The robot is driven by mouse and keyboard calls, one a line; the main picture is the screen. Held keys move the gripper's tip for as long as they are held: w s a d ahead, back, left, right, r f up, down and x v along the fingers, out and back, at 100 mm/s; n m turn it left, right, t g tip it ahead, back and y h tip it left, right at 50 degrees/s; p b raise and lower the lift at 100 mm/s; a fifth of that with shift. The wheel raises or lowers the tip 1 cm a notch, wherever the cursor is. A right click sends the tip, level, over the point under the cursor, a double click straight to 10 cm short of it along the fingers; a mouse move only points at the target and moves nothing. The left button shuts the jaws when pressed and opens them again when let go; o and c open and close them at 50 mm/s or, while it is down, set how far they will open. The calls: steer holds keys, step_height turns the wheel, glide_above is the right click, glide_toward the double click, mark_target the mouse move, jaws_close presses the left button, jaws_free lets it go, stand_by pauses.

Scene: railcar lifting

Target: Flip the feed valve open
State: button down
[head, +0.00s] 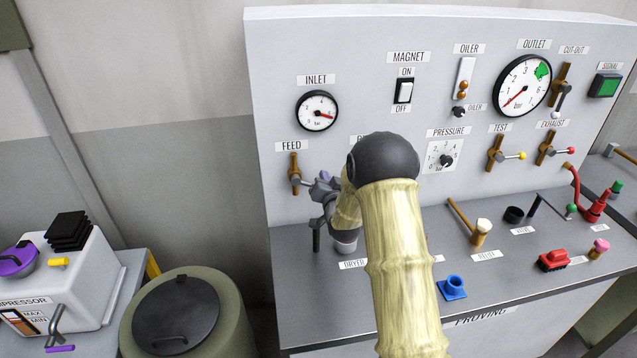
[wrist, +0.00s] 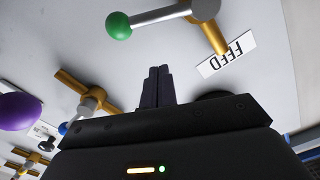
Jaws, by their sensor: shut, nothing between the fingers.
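The feed valve (head: 294,172) is a brass pipe piece on the left of the panel under the FEED label (head: 291,146). Its grey lever lies across the pipe, pointing right in the head view; its far end is hidden behind my gripper. In the wrist view the lever (wrist: 158,15) ends in a green ball knob (wrist: 118,26), and the brass valve body (wrist: 212,33) is beside the upside-down FEED label (wrist: 228,54). My gripper (wrist: 158,72) is shut and empty, its fingertips close to the lever with a visible gap in the picture. It also shows in the head view (head: 322,188).
A second brass valve with a grey lever (wrist: 88,104) is left of my fingers in the wrist view. Purple ball (wrist: 18,111) is farther left. The inlet gauge (head: 317,111) is above the feed valve. The console top (head: 400,297) below holds several controls.

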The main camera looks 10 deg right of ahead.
steer(key=f, duration=0.1)
steer(key=a+f+p, duration=0.1)
steer(key=f, duration=0.1)
steer(key=shift+w+a+f, duration=0.25)
steer(key=shift+w+a, duration=0.1)
steer(key=shift+a, duration=0.05)
steer(key=shift+f, duration=0.1)
steer(key=f+m+b, duration=0.1)
steer(key=b, duration=0.2)
steer(key=f+m+b, duration=0.1)
steer(key=b, duration=0.3)
steer(key=shift+a+f+m, duration=0.15)
steer(key=shift+a+m, duration=0.2)
steer(key=shift+m, duration=0.05)
